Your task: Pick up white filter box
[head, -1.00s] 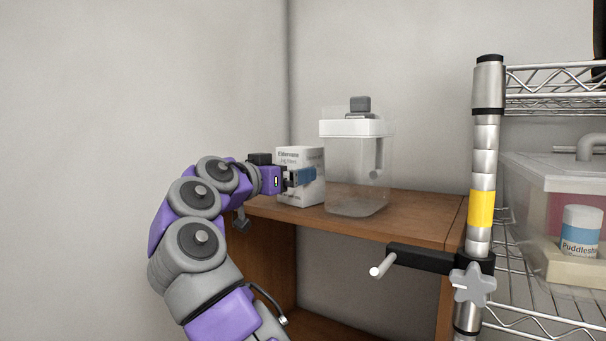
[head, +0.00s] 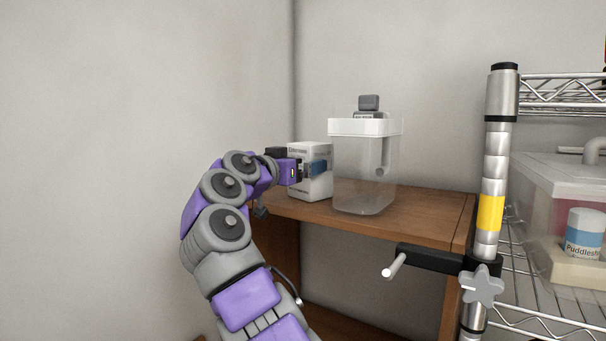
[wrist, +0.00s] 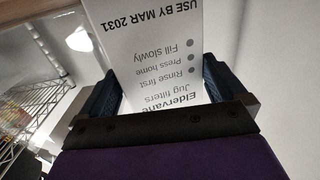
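The white filter box (head: 324,157) stands upright at the left end of the wooden shelf unit's top, just left of the clear jug. My gripper (head: 317,168) is at the box from the left, with a blue finger across its near face. In the wrist view my gripper (wrist: 163,90) has one blue finger along each side of the box (wrist: 152,50), and both seem to touch it. The box's printed face looks upside down there. Part of the box is hidden by my gripper. Whether its base is clear of the wood is hard to tell.
A clear jug (head: 350,180) with a white lid rim stands close on the box's right. The wooden top (head: 420,208) is bare to the right of the jug. A metal pole (head: 493,170) with a crank handle and a wire rack (head: 560,95) stand at the right.

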